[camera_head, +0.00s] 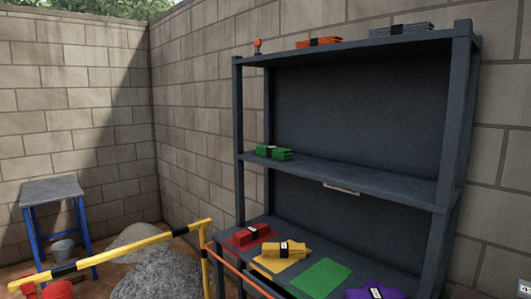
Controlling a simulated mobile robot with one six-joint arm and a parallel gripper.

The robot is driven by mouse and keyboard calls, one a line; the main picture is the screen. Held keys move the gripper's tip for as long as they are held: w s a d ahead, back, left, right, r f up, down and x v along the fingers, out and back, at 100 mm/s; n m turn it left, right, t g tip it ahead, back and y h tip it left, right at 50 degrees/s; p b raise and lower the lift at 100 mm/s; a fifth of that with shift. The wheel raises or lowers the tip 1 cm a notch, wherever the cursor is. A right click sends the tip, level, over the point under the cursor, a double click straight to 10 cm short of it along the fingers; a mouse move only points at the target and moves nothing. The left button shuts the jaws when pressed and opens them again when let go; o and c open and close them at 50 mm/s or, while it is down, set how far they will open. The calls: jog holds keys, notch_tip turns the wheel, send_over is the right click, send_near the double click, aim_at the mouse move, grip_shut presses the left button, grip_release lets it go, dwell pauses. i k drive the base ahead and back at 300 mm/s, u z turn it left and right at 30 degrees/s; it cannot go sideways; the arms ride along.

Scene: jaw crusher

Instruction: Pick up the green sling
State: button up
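The green sling (274,152) is a folded bundle with a dark band and a pale label. It lies on the left part of the middle shelf (350,177) of a dark grey rack. A flat green patch (320,278) with nothing on it shows on the lower shelf. My gripper is not in view.
The lower shelf holds a red bundle (249,235), a yellow bundle (284,249) and a purple one (375,293). Orange (319,42) and grey (401,29) bundles lie on top. A yellow-black barrier (130,246), rocks (160,277) and a blue-legged table (52,190) stand left.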

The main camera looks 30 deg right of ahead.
aim_at(277, 153)
jog(key=i, duration=1.55)
jog(key=z, duration=0.05)
